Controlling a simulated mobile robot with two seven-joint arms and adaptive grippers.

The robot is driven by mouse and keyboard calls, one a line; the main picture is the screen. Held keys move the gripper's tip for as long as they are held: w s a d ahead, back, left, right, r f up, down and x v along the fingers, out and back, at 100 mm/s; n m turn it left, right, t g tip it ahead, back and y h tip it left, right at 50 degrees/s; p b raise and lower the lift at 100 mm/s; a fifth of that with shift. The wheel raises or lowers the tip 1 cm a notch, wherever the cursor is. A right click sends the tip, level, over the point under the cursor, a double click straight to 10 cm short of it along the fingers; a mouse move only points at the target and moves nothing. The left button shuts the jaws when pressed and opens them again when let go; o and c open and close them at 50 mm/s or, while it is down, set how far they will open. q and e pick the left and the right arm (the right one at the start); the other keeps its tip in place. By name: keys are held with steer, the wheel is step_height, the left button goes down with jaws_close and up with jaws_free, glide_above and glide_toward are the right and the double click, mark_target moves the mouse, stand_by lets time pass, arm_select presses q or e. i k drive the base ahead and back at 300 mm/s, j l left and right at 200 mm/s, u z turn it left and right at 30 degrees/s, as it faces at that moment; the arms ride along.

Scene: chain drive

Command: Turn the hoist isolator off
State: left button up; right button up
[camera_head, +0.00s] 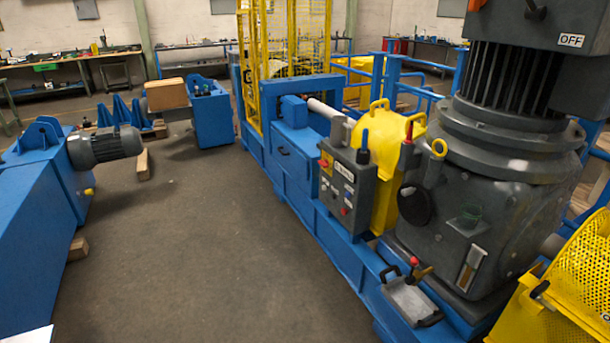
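A grey box (585,18) sits on top of the large motor at the upper right, cut off by the top edge. I cannot tell for sure that this is the hoist isolator, nor which position the handle is in. A grey control box (347,190) with several small buttons and lamps stands on the blue frame near the middle. Neither of my grippers is in view.
The finned motor and grey gearbox (490,200) fill the right side. Yellow guards (570,290) stand beside it, and a grey tray (412,298) lies on the blue frame. Blue machinery (40,220) stands at the left. The floor (215,240) between is clear.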

mark_target(324, 164)
steer(key=i+j+z, duration=0.15)
steer(key=i, duration=0.6)
steer(key=i+j+z, duration=0.25)
steer(key=i+j, duration=0.3)
steer(key=i, duration=0.2)
steer(key=i+j+z, duration=0.3)
steer(key=i+j, duration=0.4)
steer(key=i+j+z, duration=0.25)
steer(key=i+j, duration=0.45)
steer(key=j, duration=0.15)
